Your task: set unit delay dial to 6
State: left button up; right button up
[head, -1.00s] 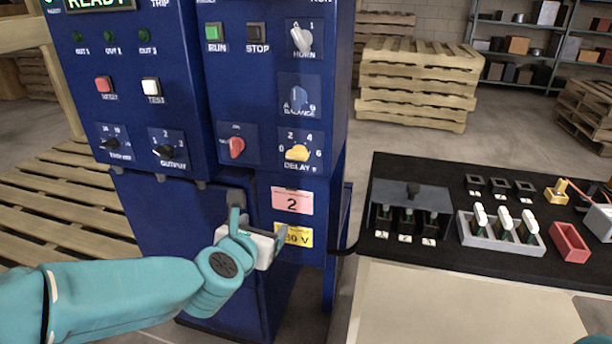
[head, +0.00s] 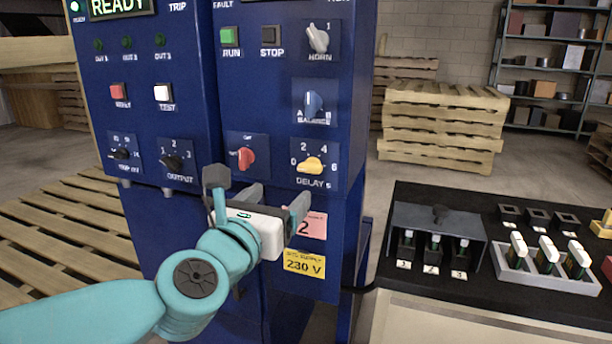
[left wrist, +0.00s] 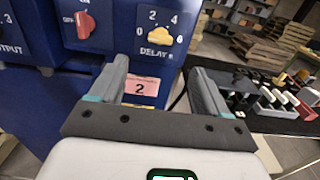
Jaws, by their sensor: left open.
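The delay dial (head: 311,165) is a yellow knob on the blue unit panel, with marks 0, 2, 4 and 6 around it. In the head view its broad end points left and its narrower end right; I cannot tell the exact setting. It also shows in the left wrist view (left wrist: 160,36), above and beyond my fingers. My left gripper (head: 272,203) is open and empty, below and to the left of the dial and apart from it. In the left wrist view its fingers (left wrist: 160,82) stand wide apart. My right gripper is not in view.
A red knob (head: 246,158) sits left of the dial, and a blue balance knob (head: 314,104) sits above it. Run (head: 230,37) and stop (head: 271,36) buttons are higher up. A black bench (head: 420,285) with modules stands at the right.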

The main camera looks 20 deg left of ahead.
aim_at(308, 169)
pick_arm(q)
jog(key=w, duration=1.2)
jog(key=shift+w+d+f+p, duration=0.1)
jog(key=shift+w+d+p, duration=0.2)
jog(key=shift+w+p, duration=0.1)
jog(key=c, duration=1.1)
